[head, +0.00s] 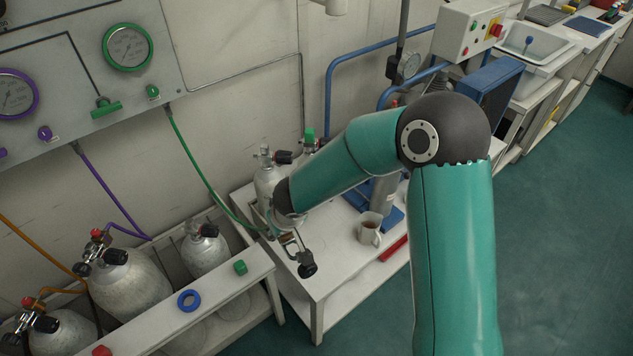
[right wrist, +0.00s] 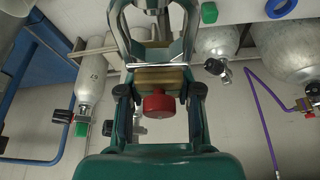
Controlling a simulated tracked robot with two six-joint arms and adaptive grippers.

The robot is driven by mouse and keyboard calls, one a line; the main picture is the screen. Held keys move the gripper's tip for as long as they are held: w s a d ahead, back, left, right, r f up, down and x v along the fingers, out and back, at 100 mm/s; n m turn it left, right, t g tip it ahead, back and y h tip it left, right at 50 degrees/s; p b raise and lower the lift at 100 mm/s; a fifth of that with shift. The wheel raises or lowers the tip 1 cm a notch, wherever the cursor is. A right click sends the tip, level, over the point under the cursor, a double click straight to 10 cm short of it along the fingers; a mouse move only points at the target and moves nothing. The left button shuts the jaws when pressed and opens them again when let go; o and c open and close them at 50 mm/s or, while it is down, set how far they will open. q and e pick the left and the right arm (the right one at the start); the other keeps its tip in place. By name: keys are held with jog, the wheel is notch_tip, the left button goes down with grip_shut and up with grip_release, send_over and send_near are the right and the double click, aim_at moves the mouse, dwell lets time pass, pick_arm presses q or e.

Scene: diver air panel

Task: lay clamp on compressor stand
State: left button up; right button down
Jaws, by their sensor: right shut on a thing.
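In the right wrist view the fingers (right wrist: 160,80) close around the clamp (right wrist: 178,45), whose bright metal arms extend upward in the picture. A red knob lies between the fingers. The arm partly hides the stand. My left gripper is out of view.
On the stand are a mug (head: 369,229), a red bar-like item (head: 392,248) and grey cylinders (head: 266,178) behind the gripper. To the left, a rack (head: 215,300) carries a blue ring (head: 188,300) and a green cap (head: 240,267). The stand's front left is clear.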

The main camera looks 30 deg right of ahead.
jog(key=w+d+f+m+h+b, duration=0.1)
jog(key=w+d+f+m+b, duration=0.15)
jog(key=w+d+b, duration=0.4)
jog(key=r+m+g+h+b, duration=0.1)
jog(key=r+m+h+b, duration=0.1)
jog(key=m+b, duration=0.5)
send_over(317, 242)
jog(key=b, duration=0.2)
jog(key=n, duration=0.2)
jog(key=shift+s+a+f+b, duration=0.1)
jog(key=shift+f+b, duration=4.8)
jog(key=shift+f, duration=2.25)
jog(key=shift+s+a+f+b, duration=0.1)
jog(key=shift+f+b, duration=4.75)
jog(key=shift+f, duration=2.3)
jog(key=shift+s+f+b, duration=0.15)
jog(key=shift+f+b, duration=0.55)
jog(key=c, duration=1.1)
grip_release()
jog(key=o, duration=0.4)
jog(key=shift+f, duration=0.2)
